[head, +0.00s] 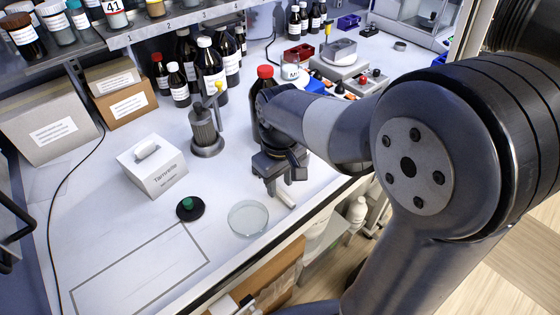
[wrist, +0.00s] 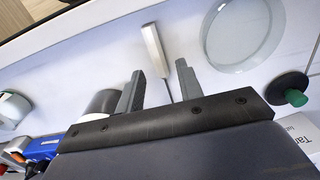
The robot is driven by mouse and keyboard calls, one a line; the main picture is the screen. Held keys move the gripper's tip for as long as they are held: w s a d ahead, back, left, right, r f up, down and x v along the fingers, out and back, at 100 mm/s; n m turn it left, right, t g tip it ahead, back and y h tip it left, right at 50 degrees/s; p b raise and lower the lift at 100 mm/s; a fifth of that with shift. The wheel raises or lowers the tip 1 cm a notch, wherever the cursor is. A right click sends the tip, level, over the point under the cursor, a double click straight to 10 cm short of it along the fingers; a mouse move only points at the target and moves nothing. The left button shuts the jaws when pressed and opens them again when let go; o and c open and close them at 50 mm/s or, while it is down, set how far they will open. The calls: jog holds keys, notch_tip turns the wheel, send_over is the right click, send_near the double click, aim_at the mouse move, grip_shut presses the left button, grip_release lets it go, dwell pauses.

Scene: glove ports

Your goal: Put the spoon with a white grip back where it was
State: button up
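The spoon with a white grip (head: 286,199) lies on the white bench near its front edge, just below my gripper (head: 280,178). In the wrist view its white grip (wrist: 154,46) points away from my gripper, and its thin metal shaft runs back between the fingers' line of sight. The spoon's bowl end is hidden behind my gripper. My gripper (wrist: 160,78) is open, its two fingers apart with nothing seen held between them. I cannot tell the exact height of the fingers above the spoon.
A glass dish (head: 248,219) and a black disc with a green knob (head: 190,208) lie left of my gripper. A tissue box (head: 152,167) and a metal cylinder (head: 205,130) stand behind. A red-capped bottle (head: 262,92) stands close behind my wrist. An outlined rectangle (head: 150,268) is empty.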

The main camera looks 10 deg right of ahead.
aim_at(280, 192)
notch_tip(280, 192, up, 10)
dwell(0.3)
